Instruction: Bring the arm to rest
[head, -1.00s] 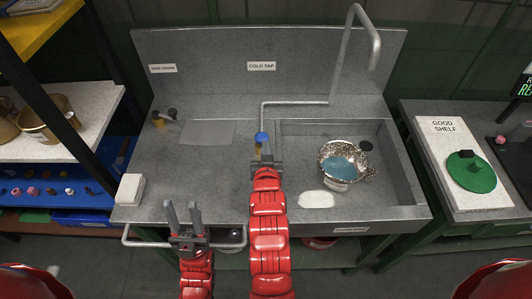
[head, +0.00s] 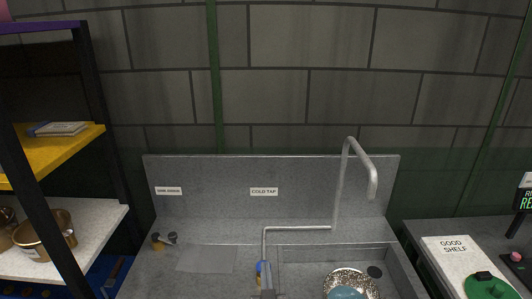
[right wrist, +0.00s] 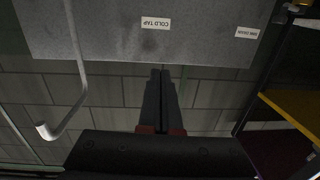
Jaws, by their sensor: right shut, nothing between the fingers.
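My right gripper (head: 266,292) shows only at the bottom edge of the head view, by the blue-topped cold tap (head: 261,268). In the right wrist view its two dark fingers (right wrist: 160,75) lie together, shut and empty. That view is upside down, with the sink's back panel (right wrist: 100,35) beyond the fingertips. Whether the gripper touches the tap is not clear. My left gripper is outside both current views.
A shiny pot (head: 350,277) with something blue in it stands in the basin under the bent spout (head: 372,180). Shelves with a copper pot (head: 38,236) are on the left. A white GOOD SHELF board (head: 446,262) with a green disc (head: 486,287) is on the right.

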